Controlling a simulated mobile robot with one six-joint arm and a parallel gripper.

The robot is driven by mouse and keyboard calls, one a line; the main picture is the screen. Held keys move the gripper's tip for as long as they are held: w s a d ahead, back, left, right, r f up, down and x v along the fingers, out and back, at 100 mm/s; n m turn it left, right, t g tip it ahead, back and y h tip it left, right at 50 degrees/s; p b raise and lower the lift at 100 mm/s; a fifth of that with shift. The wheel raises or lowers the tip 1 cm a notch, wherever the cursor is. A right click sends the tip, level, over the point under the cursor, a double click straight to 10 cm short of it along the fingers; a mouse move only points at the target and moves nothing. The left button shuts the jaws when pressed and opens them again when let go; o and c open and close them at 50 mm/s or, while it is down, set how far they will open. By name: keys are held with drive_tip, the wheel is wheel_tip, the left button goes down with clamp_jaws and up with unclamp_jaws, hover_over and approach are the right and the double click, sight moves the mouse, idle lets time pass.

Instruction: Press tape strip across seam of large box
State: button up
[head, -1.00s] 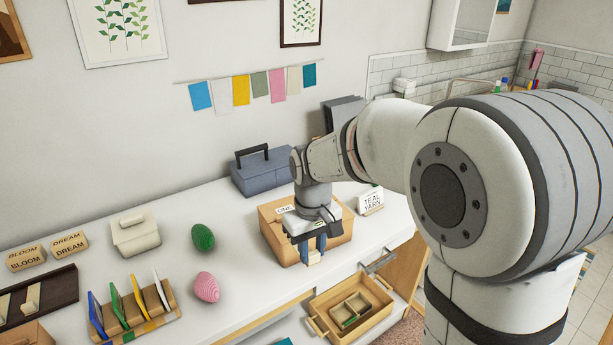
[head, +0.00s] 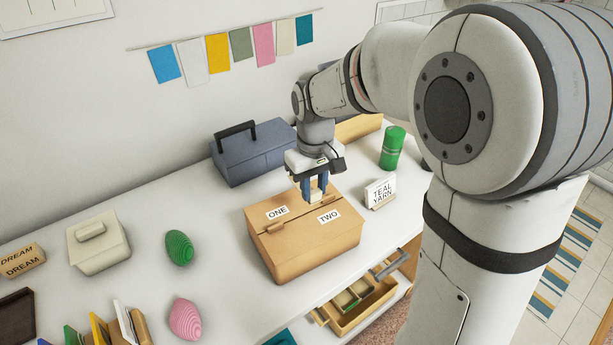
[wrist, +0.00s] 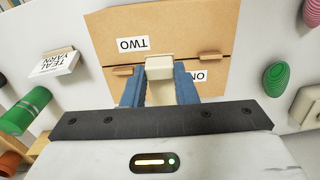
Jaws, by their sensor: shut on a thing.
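The large box (head: 305,250) is tan cardboard and stands closed on the white counter. Labels ONE (head: 277,212) and TWO (head: 328,217) lie on either side of its top seam. A small tan tab (head: 275,227) sits at the seam's left end; in the wrist view tabs show on both sides of my gripper. My gripper (head: 316,194) points down over the box's far part. It is shut on a cream block (wrist: 159,68), between blue fingers, which overlaps the seam line in the wrist view. I cannot tell whether the block touches the lid. No separate tape strip is clear.
A blue-grey toolbox (head: 255,158) stands behind the box. A TEAL YARN sign (head: 380,193) and green canister (head: 392,148) stand to the right. A green egg-shaped thing (head: 180,248) and a pink one (head: 186,319) are left. An open drawer (head: 362,305) juts out below.

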drive_tip(key=shift+s+a+r, duration=0.1)
drive_tip(key=shift+s+a, duration=0.05)
drive_tip(key=shift+s, duration=0.05)
drive_tip(key=shift+f+b, duration=0.35)
drive_tip(key=shift+f, duration=0.05)
drive_tip(key=shift+f+b, duration=2.9)
drive_tip(key=shift+f, duration=1.05)
drive_tip(key=shift+f, duration=0.2)
drive_tip(key=o, duration=1)
